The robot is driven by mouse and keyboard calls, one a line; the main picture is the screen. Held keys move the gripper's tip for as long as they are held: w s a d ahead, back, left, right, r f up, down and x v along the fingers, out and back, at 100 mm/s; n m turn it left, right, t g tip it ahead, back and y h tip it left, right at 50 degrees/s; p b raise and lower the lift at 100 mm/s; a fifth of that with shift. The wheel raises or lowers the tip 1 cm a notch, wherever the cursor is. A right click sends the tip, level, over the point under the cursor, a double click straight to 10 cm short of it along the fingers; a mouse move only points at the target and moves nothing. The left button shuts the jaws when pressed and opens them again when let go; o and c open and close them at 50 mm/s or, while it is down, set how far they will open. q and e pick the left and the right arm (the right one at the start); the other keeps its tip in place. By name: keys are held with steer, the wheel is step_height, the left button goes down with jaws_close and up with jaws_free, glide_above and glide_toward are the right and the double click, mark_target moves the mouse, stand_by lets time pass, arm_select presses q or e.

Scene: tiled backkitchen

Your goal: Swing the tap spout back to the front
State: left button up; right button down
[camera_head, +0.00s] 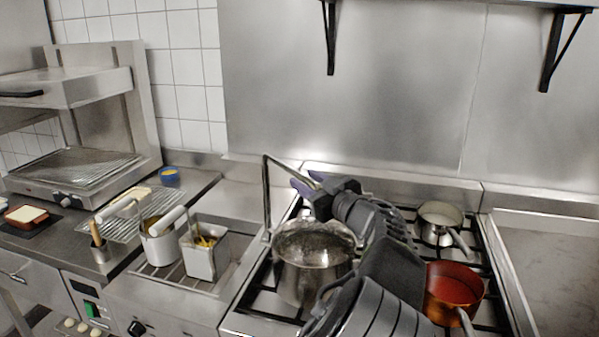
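The tap spout (266,195) is a thin metal pipe at the centre of the head view. A long leg hangs down from the bend, just left of a large steel pot (300,275). The tap's base is hidden.
A small saucepan (440,223) and an orange-red pan (453,290) stand on the stove right of my arm. Fryer baskets (203,262) are to the left. A steel wall (400,110) with shelf brackets stands behind. The air left of the spout is free.

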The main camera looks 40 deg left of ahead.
mark_target(299, 173)
arm_select(q)
steer(key=shift+p+x, duration=0.45)
steer(key=shift+x, duration=1.25)
steer(key=shift+c, duration=0.4)
jaws_close()
